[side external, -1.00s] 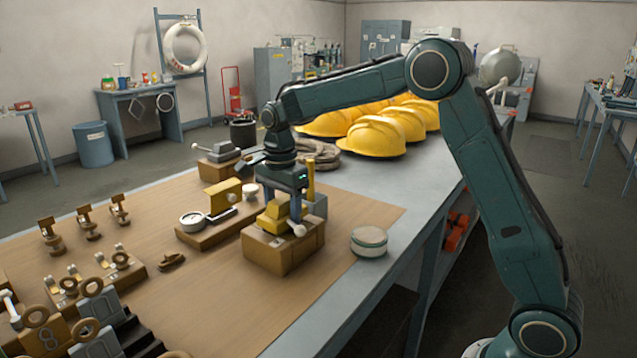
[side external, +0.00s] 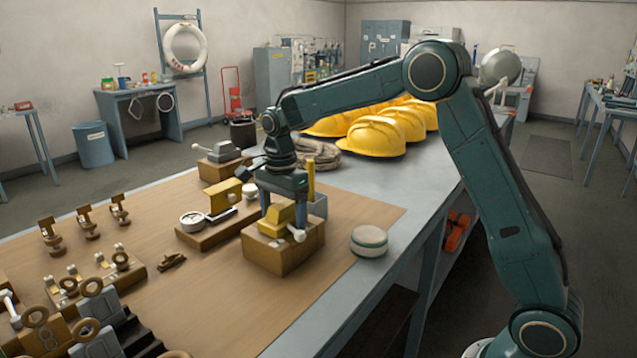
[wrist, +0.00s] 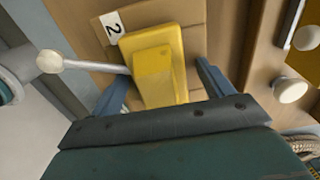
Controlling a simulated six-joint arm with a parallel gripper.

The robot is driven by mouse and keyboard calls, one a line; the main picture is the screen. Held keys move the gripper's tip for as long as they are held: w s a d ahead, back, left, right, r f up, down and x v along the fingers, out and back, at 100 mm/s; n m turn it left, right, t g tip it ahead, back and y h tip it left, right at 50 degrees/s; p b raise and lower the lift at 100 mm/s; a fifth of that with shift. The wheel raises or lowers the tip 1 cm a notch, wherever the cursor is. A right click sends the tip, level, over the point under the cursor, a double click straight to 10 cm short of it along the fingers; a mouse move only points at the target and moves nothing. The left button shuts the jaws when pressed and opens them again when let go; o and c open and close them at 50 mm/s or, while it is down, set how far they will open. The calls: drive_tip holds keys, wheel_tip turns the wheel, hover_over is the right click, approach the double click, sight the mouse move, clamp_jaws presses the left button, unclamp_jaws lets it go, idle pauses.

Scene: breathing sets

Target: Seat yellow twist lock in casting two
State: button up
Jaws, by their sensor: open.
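The yellow twist lock (side external: 278,218) sits on top of the brown block (side external: 283,253), which I take as casting two; the wrist view shows a "2" label (wrist: 112,23) on it. The yellow lock also shows in the wrist view (wrist: 158,68), with a light lever and round knob (side external: 298,235) sticking out to one side. My gripper (side external: 283,205) is right above the lock, fingers pointing down. In the wrist view my open fingers (wrist: 158,85) stand on either side of the lock, with a gap on the right. How deep the lock sits is hidden.
A gauge fixture with a yellow bracket (side external: 222,195) stands just left of the block. A round tin (side external: 369,241) sits to the right near the table edge. Yellow helmets (side external: 372,135) are behind. The mat's front middle is clear.

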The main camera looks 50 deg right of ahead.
wheel_tip(320, 180, up, 14)
idle(0.9)
drive_tip(key=shift+f, duration=0.1)
drive_tip(key=shift+s, duration=0.1)
idle(0.4)
